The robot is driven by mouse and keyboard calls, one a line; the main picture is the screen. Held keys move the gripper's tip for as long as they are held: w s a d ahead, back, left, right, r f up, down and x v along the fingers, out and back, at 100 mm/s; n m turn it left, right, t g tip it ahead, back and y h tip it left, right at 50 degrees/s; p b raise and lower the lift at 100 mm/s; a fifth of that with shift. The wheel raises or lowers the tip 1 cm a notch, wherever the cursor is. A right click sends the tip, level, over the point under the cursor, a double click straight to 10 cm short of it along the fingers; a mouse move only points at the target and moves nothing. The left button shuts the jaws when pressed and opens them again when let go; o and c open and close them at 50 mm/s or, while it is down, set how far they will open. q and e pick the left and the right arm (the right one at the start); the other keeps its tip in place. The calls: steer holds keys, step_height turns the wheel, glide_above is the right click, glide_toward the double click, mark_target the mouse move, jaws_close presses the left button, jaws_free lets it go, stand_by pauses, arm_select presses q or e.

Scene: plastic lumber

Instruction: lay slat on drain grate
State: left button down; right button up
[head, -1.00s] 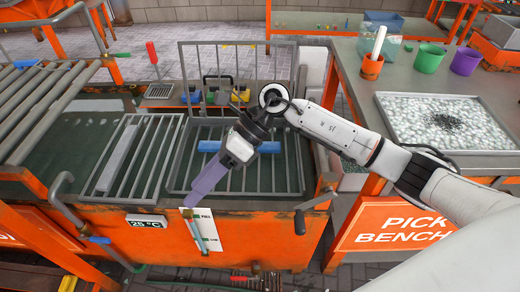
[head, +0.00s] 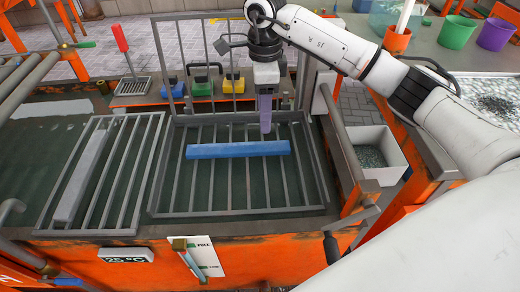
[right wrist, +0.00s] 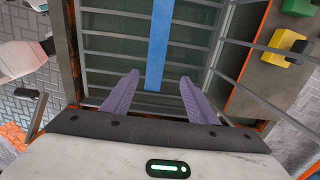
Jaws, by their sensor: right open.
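A blue slat (head: 238,149) lies crosswise on the bars of a grey wire basket (head: 240,213) over the dark tank; it also shows in the right wrist view (right wrist: 157,45). A grate of grey bars (head: 100,229) sits to the left, with a pale grey slat (head: 82,178) lying lengthwise at its left side. My right gripper (head: 265,130) points down near the right part of the blue slat. In the right wrist view its purple fingers (right wrist: 160,75) are apart, one either side of the slat's near end, with nothing held. Their height over it is unclear. My left gripper is out of view.
The basket's upright mesh lid (head: 222,60) stands behind the slat. Blue, green and yellow blocks (head: 202,86) sit on the tank's back ledge. A white bin (head: 372,152) is at the right. A metal crank (head: 332,248) projects at the front.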

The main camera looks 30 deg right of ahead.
glide_above(264, 146)
steer(key=f, duration=0.4)
steer(key=shift+w+d+f, duration=0.1)
steer(key=shift+w+f, duration=0.15)
steer(key=shift+w, duration=0.05)
steer(key=f, duration=0.4)
steer(key=shift+s+f+b, duration=0.15)
steer(key=shift+s+b, duration=0.25)
steer(key=shift+f, duration=0.55)
steer(key=shift+w, duration=0.1)
steer(key=c, duration=1.3)
